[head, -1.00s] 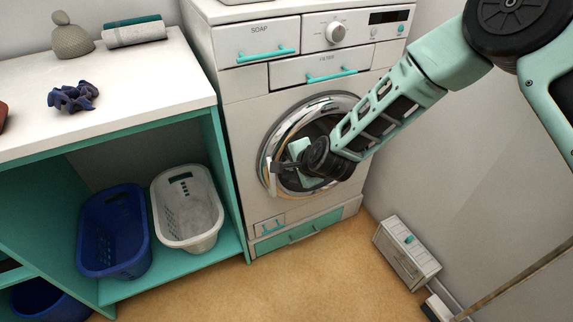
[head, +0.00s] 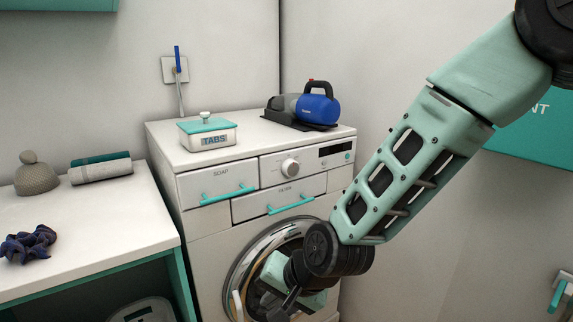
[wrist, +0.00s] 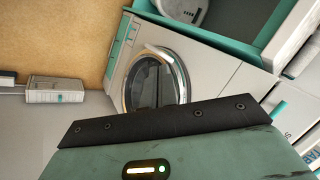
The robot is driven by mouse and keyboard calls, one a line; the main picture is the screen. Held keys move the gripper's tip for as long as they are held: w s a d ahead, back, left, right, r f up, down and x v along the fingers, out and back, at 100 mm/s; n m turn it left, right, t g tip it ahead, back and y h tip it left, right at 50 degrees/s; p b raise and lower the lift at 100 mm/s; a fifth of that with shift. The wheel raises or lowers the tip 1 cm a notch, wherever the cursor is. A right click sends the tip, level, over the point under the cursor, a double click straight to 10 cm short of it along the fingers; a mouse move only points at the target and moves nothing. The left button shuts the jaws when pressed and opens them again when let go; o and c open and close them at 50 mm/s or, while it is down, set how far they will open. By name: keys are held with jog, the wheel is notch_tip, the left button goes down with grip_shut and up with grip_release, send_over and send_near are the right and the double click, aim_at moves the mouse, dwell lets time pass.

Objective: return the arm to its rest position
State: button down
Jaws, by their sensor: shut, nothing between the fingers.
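My arm reaches down from the upper right in the head view. My gripper (head: 282,312) is shut and empty, low in front of the washing machine's round door, with its tip near the picture's bottom edge. The white washing machine (head: 207,232) has a chrome-ringed door (head: 237,272) that looks closed. The green gripper housing fills the bottom of that view; the fingertips are hidden there.
A TABS box (head: 207,133) and a blue handheld vacuum (head: 317,108) stand on the machine. The counter (head: 95,225) at left holds a dark scrunchie (head: 28,243), a knitted hat (head: 35,175) and rolled towels (head: 100,170). A small white box (wrist: 57,90) stands on the floor.

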jog(key=s+d+r+n+g+h+p, duration=0.2)
jog(key=s+d+r+n, duration=0.3)
jog(key=s+d+r, duration=0.2)
jog(key=s+d+r+n+g+h+p, duration=0.1)
jog(key=s+d+r+n+h+p, duration=0.2)
jog(key=s+d+r+n, duration=0.2)
jog(key=s+d+r, duration=0.3)
jog(key=s+d, duration=0.2)
jog(key=s, duration=0.2)
jog(key=shift+s+r+g+p, duration=0.2)
jog(key=shift+s+g+p, duration=0.05)
jog(key=shift+g+p, duration=0.15)
dwell(1.6)
